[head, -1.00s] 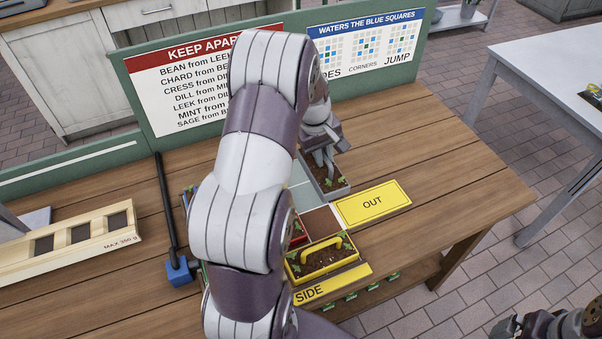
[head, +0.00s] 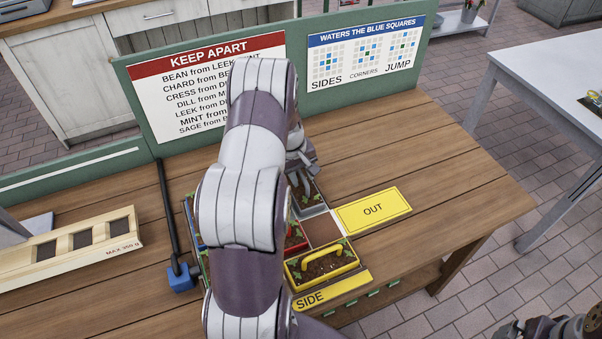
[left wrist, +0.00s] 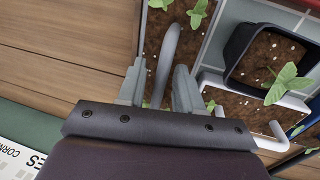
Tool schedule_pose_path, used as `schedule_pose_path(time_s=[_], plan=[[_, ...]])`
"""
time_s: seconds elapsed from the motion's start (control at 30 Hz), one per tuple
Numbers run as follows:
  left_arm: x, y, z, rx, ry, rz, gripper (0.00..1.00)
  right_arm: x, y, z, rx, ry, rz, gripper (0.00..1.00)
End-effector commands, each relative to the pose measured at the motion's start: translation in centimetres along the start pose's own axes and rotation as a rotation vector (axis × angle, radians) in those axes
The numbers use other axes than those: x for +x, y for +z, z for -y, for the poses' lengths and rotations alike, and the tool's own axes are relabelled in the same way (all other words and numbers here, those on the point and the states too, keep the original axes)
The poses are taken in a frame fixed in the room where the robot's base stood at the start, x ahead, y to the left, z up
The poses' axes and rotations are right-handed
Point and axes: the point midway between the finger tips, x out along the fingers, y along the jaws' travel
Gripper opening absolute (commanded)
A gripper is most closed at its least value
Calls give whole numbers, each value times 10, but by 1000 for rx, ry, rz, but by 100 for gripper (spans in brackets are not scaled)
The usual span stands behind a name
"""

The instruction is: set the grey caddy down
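The grey caddy (head: 312,203), with soil and green seedlings, sits level at the back right of the planter grid, left of the yellow OUT plate (head: 372,210). It appears to rest there, though the arm hides part of it. My left gripper (head: 300,178) is directly above it. In the left wrist view the grey handle (left wrist: 166,62) runs between the fingers of my left gripper (left wrist: 160,80). The fingers stand apart, with a small gap beside the handle. My right gripper (head: 540,328) is at the bottom right corner, mostly cut off.
The yellow-handled caddy (head: 320,265) stands at the front of the grid, with a red caddy (head: 296,238) behind it. A dark planter (left wrist: 270,58) and a white handle (left wrist: 272,130) are close in the left wrist view. A wooden tray (head: 70,243) lies left. The table's right side is clear.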

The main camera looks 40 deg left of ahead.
Motion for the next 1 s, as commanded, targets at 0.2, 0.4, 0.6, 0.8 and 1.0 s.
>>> schedule_pose_path(time_s=[0.2,0.4,0.6,0.8,1.0], plan=[[0,0,0,0,0,0,42,0,0,0,0,0,0,100],[-14,-1,-2,-1,2,-3,42,-2,0,0,0,0,0,100],[-67,-1,-1,-1,2,-5,42,0,0,0,0,0,0,100],[-109,0,-1,0,1,-2,42,2,0,0,0,0,0,100],[-124,41,-21,158,-27,4,42,2,0,0,0,0,0,100]])
